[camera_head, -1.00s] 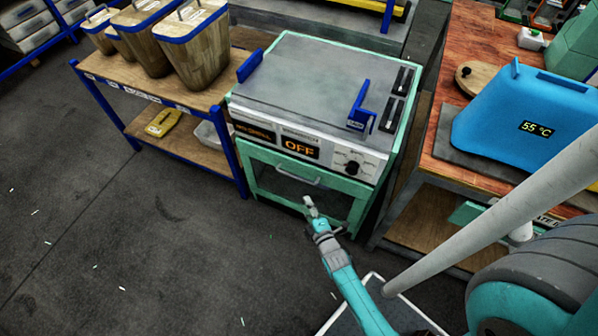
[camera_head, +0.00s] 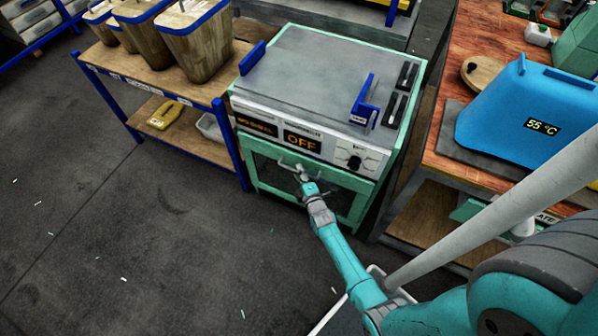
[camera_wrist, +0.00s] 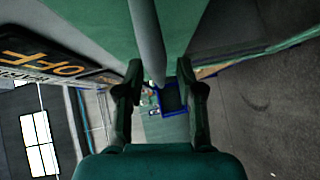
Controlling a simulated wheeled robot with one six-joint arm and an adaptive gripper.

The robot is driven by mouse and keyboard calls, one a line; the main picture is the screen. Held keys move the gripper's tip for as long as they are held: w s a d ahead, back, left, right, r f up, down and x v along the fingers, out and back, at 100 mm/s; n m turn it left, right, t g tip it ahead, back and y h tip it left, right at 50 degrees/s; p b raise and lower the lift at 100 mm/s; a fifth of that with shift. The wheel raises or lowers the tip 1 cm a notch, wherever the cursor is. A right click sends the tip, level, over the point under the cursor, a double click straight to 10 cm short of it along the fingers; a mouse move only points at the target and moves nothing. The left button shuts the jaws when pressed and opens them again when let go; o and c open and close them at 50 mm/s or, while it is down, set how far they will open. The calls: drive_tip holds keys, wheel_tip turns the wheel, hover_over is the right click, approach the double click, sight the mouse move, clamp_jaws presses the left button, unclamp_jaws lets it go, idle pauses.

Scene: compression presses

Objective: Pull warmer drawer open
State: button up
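The warmer (camera_head: 330,75) is a mint-green cabinet with a grey top and a front panel reading OFF. Its green drawer front (camera_head: 345,203) is below the panel and looks closed. A grey bar handle (camera_head: 285,160) crosses the upper drawer front; my gripper partly covers it in the head view. My gripper (camera_head: 302,174) is at the handle. In the wrist view the handle (camera_wrist: 146,35) runs down between the two fingers of my gripper (camera_wrist: 158,80). The fingers are open, with gaps showing on both sides of the bar. Contact cannot be told.
A blue-framed shelf (camera_head: 238,150) with wooden bins stands close on the left. A wooden workbench (camera_head: 485,165) with a blue container (camera_head: 515,110) reading 55 °C stands on the right.

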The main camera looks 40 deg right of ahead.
drive_tip(key=shift+w+d, duration=0.15)
drive_tip(key=shift+w, duration=0.25)
clamp_jaws()
